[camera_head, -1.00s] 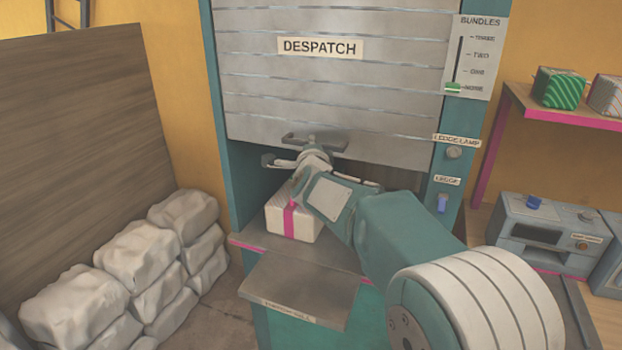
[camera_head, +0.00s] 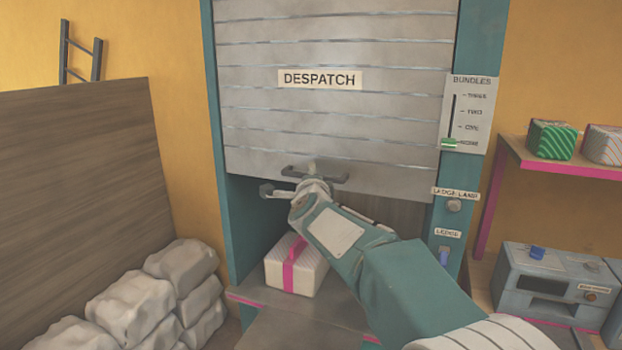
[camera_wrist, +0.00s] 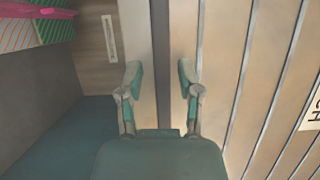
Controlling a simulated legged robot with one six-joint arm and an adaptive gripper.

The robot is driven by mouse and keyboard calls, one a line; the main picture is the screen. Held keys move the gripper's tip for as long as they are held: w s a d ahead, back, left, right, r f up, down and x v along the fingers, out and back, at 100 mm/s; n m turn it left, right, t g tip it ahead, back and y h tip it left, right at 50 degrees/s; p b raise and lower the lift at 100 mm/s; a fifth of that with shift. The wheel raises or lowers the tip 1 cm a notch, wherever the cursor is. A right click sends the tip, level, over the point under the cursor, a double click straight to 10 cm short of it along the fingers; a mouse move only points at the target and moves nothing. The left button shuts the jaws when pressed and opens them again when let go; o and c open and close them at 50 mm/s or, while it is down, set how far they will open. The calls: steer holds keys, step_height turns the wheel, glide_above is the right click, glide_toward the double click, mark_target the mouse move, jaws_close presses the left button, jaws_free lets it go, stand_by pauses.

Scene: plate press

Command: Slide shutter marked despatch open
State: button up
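The grey slatted shutter marked DESPATCH (camera_head: 330,125) is partly raised in its teal frame. A dark gap shows below its lower edge. A dark bar handle (camera_head: 331,178) is fixed near that edge. My gripper (camera_head: 290,188) is at the handle's left part. In the wrist view, the two fingers of my gripper (camera_wrist: 160,74) stand on either side of a dark bar (camera_wrist: 161,40), which looks like the handle. Gaps show between bar and fingers. The shutter's slats (camera_wrist: 222,80) fill the right side there.
A white parcel with a pink ribbon (camera_head: 307,266) sits on the ledge below the shutter. The right post carries a BUNDLES slider (camera_head: 450,142), a lamp knob (camera_head: 453,207) and a blue LEDGE switch (camera_head: 443,256). White sacks (camera_head: 130,305) lie at left.

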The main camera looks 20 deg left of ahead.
steer(key=shift+s, duration=0.1)
steer(key=v, duration=1.1)
steer(key=shift+s, duration=0.4)
steer(key=shift+d, duration=0.1)
steer(key=s+d+f+n+g, duration=0.2)
steer(key=s+d+n, duration=0.1)
steer(key=d, duration=0.4)
steer(key=s+d+f+n+g+h, duration=0.1)
steer(key=s+d+n+g, duration=0.2)
steer(key=d, duration=0.4)
steer(key=s+d+f+n+g, duration=0.1)
steer(key=s+d+f+n, duration=0.1)
steer(key=s+d+n, duration=0.3)
steer(key=s+d+f+n+g+h, duration=0.1)
steer(key=s+d+f+g+h, duration=0.1)
steer(key=s+d+f, duration=0.3)
steer(key=s+d+f+n+g+h, duration=0.2)
steer(key=s+d+f, duration=0.4)
steer(key=s+d, duration=0.5)
steer(key=shift+s+d+f+g+h, duration=0.2)
steer(key=shift+s+d+g+h, duration=0.15)
steer(key=shift+s+g+h, duration=0.25)
